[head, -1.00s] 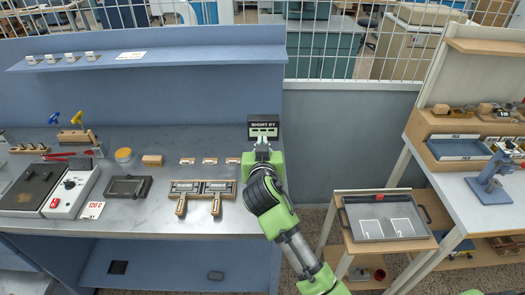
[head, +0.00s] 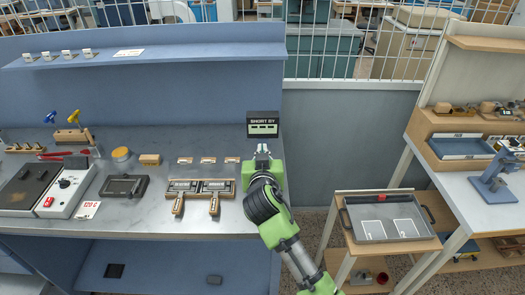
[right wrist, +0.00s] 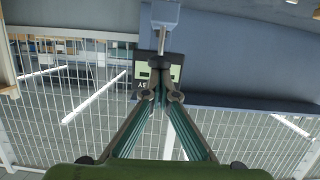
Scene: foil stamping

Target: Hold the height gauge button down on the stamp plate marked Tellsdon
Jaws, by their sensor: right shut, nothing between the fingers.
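A dark display box marked "SHORT BY" (head: 263,124) stands at the bench's right back corner in the head view, and part of it shows behind my fingers in the right wrist view (right wrist: 144,73). My right gripper (head: 262,153) is just in front of it near the bench's right edge. In the right wrist view its fingers (right wrist: 160,96) are shut and empty. A grey-blue block with a stem (right wrist: 165,16) is beyond the fingertips; I cannot tell whether they touch. Two stamp plates with wooden handles (head: 179,204) lie left of the gripper; their names are too small to read. My left gripper is out of view.
Left on the bench are a dark tray (head: 124,187), a yellow round tub (head: 121,154) and a control box (head: 68,190). A tray on a cart (head: 388,232) stands right of the bench, across a gap. A blue shelf (head: 150,46) runs above the bench.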

